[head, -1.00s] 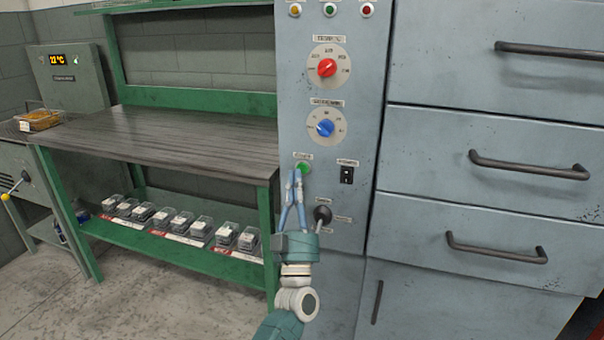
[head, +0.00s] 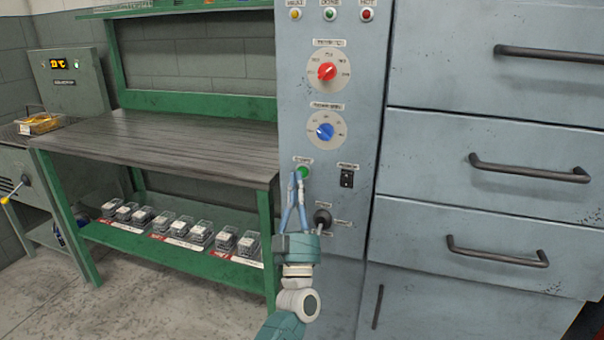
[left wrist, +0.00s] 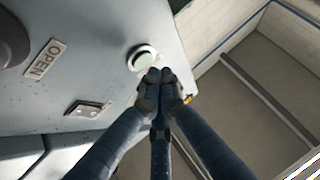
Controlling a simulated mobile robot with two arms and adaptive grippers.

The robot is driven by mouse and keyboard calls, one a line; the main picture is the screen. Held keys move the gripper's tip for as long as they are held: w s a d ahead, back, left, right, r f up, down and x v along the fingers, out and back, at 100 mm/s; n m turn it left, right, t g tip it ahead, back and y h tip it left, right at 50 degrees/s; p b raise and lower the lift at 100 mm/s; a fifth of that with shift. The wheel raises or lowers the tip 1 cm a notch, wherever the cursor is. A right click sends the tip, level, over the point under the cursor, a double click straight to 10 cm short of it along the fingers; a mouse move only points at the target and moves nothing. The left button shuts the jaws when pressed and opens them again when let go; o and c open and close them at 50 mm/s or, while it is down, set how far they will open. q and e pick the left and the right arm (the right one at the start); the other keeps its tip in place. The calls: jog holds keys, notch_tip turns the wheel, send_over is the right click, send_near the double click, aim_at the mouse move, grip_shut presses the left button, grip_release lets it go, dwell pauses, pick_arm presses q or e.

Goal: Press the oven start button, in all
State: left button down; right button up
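The oven start button (head: 303,173) is a round green button on the grey control panel, below the blue dial. In the left wrist view the button (left wrist: 144,59) is pale green inside a light ring, just beyond my fingertips. My left gripper (head: 296,178) is in front of the panel with its fingertips at the button's lower left edge in the head view. In the left wrist view its fingers (left wrist: 154,78) are together with nothing between them. I cannot tell whether they touch the button. My right gripper is not in view.
A black switch (head: 347,178) is right of the button, and a black lever knob (head: 322,215) is below. Red (head: 327,71) and blue (head: 325,131) dials are above. Drawers with dark handles (head: 530,170) are at right. A green-framed workbench (head: 170,138) is at left.

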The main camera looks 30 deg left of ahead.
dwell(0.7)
pick_arm(q)
jog(key=shift+w+a, duration=0.1)
jog(key=shift+w, duration=0.3)
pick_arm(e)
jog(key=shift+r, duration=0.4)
pick_arm(q)
jog(key=shift+w, duration=0.15)
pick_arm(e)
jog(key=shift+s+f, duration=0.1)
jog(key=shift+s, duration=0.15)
pick_arm(q)
jog(key=shift+w, duration=0.15)
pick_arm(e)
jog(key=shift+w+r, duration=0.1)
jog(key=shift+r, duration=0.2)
pick_arm(q)
jog(key=shift+a, duration=0.1)
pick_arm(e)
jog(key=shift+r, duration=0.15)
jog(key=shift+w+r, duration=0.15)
